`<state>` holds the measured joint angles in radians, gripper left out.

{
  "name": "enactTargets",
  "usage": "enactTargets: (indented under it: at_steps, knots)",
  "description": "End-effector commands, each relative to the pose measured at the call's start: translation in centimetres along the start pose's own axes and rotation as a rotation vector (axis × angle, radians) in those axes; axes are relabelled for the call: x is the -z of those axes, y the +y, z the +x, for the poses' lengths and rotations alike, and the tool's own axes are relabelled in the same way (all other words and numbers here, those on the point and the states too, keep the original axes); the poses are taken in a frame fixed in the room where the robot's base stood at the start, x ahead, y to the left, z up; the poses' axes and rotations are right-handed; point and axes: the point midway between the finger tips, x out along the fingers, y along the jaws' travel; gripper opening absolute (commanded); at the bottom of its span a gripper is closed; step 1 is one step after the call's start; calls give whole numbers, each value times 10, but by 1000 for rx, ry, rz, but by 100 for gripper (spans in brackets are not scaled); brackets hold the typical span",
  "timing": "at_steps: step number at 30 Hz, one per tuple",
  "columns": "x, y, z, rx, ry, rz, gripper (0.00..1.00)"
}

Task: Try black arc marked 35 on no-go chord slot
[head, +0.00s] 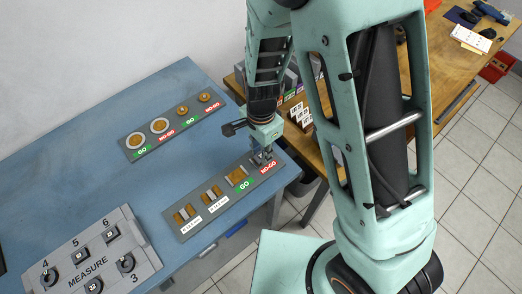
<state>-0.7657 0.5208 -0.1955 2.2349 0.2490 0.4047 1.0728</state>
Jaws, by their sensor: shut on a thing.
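The grey gauge strip (207,220) lies near the front edge of the blue table, with brass-coloured slots, a green GO label and a red NO-GO label (268,168). My gripper (263,160) points down at the strip's right end, right by the NO-GO label. It is shut on a small dark piece, taken to be the black arc, mostly hidden by the fingers. The number 35 cannot be read. The no-go chord slot is hidden under the gripper. I cannot tell whether the piece touches the slot or sits in it.
A second gauge strip (147,149) with round brass gauges lies behind. A grey MEASURE board (65,284) with several dark pieces on numbered spots is at lower left. A wooden bench (436,75) with boxes and cards stands right. The blue table's middle is clear.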

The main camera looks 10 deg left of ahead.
Motion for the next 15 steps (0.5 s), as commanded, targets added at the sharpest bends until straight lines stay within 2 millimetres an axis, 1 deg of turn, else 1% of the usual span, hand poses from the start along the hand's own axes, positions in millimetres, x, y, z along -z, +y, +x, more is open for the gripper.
enactTargets:
  at_steps: [4, 5, 10, 15]
  knots:
    - [0, 1, 1, -1, 0, 0, 0]
    - [0, 1, 1, -1, 0, 0, 22]
    - [0, 0, 1, -1, 0, 0, 41]
    - [0, 0, 1, -1, 0, 0, 42]
